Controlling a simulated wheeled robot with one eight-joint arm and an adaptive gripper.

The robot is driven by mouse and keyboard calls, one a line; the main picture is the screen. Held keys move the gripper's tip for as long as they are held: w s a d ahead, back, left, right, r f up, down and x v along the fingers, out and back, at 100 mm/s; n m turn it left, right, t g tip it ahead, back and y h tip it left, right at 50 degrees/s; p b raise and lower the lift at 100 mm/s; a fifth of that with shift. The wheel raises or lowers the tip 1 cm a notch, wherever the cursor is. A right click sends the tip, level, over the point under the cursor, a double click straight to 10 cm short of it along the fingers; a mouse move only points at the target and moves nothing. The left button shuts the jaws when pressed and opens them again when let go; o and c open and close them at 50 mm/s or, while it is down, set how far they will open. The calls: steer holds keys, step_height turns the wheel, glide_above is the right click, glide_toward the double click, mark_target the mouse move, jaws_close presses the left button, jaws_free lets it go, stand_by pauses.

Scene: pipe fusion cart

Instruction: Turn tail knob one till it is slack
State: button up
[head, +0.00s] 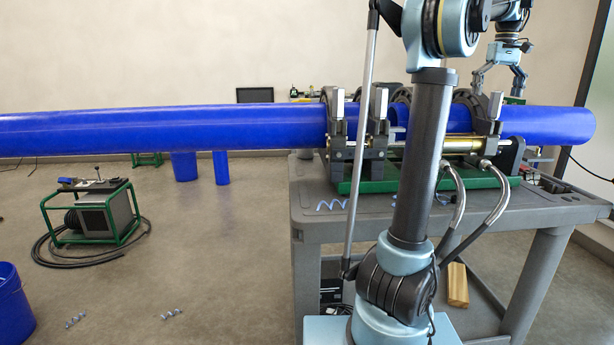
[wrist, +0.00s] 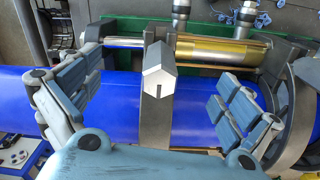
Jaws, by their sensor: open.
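A silver angular knob (head: 495,105) stands upright on the rightmost clamp of the pipe machine; I take it for tail knob one. In the wrist view the knob (wrist: 158,72) has a pointed top and a dark slot, and sits on a grey clamp band (wrist: 156,122) across the blue pipe (wrist: 110,105). My gripper (head: 498,88) is above the knob with its fingers spread. In the wrist view my gripper (wrist: 157,103) has one blue padded finger on each side of the knob, both clear of it.
Other silver knobs (head: 338,102) (head: 380,102) stand on the clamps further left. A long blue pipe (head: 160,128) runs through the clamps. Hoses (head: 490,205) hang at the front of the grey cart (head: 400,212). A green-framed unit (head: 95,215) stands on the floor at left.

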steer(key=shift+r, duration=3)
